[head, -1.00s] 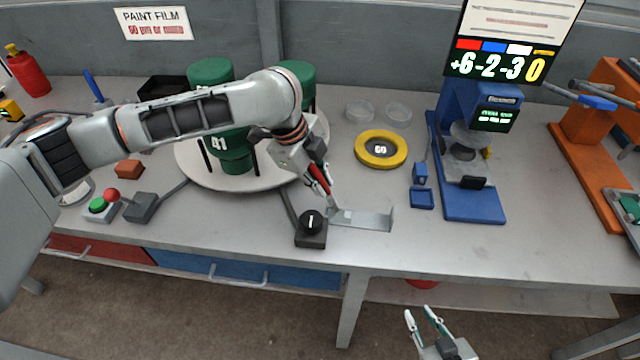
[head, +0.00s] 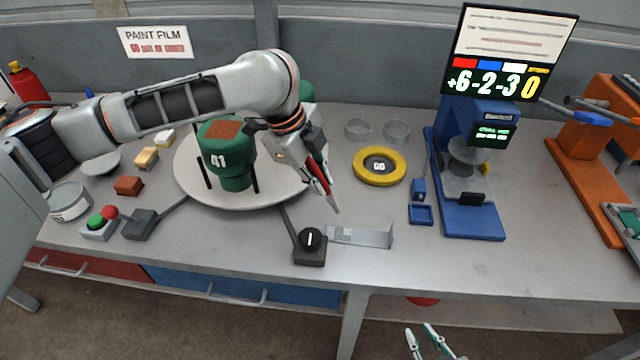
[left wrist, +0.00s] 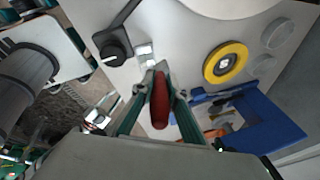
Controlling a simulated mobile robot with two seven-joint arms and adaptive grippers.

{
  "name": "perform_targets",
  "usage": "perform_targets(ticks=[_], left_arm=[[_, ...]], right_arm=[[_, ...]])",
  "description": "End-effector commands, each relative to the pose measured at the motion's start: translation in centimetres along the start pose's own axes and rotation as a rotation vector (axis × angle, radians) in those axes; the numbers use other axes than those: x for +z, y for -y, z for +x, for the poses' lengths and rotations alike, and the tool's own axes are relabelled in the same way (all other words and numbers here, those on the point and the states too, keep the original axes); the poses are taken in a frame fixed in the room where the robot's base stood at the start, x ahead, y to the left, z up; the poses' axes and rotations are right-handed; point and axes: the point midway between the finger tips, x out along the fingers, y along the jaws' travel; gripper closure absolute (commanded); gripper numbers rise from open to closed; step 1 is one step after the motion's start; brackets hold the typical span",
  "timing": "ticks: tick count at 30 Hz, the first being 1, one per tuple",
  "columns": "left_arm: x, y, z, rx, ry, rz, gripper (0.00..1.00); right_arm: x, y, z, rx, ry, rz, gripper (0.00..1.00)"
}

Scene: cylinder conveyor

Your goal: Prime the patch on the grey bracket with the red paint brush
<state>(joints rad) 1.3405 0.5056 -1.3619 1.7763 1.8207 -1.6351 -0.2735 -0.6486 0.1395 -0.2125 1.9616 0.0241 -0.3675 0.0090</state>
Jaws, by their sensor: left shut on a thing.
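The grey bracket (head: 378,240) lies near the front edge of the bench, its upright end at the right. A small paler patch (head: 345,233) shows near its left end; I cannot tell whether it is coated. My left gripper (head: 324,186) is shut on the red paint brush (head: 319,178), which points down and tilts right. The brush tip appears above and behind the bracket's left end, apart from it. The brush handle (left wrist: 159,101) also shows between the fingers in the left wrist view. My right gripper (head: 419,328) is open and empty, low in front of the bench.
A black dial (head: 310,238) stands just left of the bracket. The round turntable (head: 262,200) carries a green cylinder marked 41 (head: 228,150). A yellow ring (head: 379,166) lies behind the bracket, and a blue gauge stand (head: 470,222) is to the right.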

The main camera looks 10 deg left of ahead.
Motion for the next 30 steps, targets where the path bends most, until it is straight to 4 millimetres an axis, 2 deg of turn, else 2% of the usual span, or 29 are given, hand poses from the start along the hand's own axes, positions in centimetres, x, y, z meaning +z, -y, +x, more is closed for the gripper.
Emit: perform_targets(ticks=[10, 21, 30], left_arm=[[-0.1, 0.1, -0.3, -0.001, 0.0, 0.0, 1.0], [-0.6, 0.8, -2.8, -0.001, 0.0, 0.001, 1.0], [-0.6, 0.8, -2.8, 0.0, 0.0, 0.0, 1.0]], right_arm=[[0.0, 0.0, 0.0, 0.0, 0.0, 0.0, 0.76], [0.0, 0.0, 0.0, 0.0, 0.0, 0.0, 0.76], [0.0, 0.0, 0.0, 0.0, 0.0, 0.0, 0.76]])
